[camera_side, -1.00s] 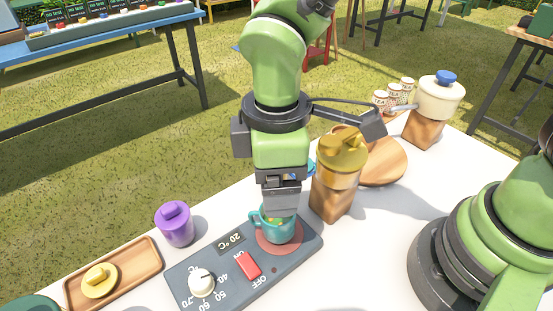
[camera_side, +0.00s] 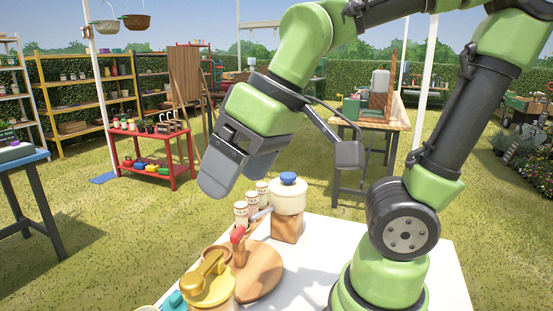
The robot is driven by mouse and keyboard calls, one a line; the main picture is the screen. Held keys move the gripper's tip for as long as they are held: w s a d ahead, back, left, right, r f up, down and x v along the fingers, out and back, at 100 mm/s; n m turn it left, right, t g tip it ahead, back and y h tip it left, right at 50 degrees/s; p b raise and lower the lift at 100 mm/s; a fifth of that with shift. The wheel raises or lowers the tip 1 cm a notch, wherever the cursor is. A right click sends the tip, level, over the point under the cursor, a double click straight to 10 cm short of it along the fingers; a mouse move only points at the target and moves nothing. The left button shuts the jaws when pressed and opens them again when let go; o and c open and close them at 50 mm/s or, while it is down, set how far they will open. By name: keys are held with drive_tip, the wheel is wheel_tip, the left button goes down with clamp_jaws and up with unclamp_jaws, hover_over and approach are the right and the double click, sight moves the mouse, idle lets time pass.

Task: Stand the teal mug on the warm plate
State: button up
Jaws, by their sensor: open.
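My gripper (camera_side: 236,180) is open and empty, raised in the air at the left of centre, with its fingers tilted down to the left. It is well above the white table (camera_side: 440,285). The teal mug and the warm plate are not in this view, which cuts off the near part of the table. A small teal patch (camera_side: 174,300) shows at the bottom edge beside the yellow-lidded jar; I cannot tell what it belongs to.
The yellow-lidded jar (camera_side: 209,287) stands at the bottom, before a round wooden board (camera_side: 264,271). A cream pot with a blue lid (camera_side: 288,197) stands on a wooden block (camera_side: 287,226), beside several patterned canisters (camera_side: 241,213). Shelves and tables stand beyond on grass.

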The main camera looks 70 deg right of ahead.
drive_tip(key=s+m, duration=0.1)
drive_tip(key=s+d+m+t, duration=0.2)
drive_tip(key=s, duration=0.1)
drive_tip(key=shift+d+r+m, duration=0.15)
drive_tip(key=shift+r+m, duration=0.25)
idle(0.9)
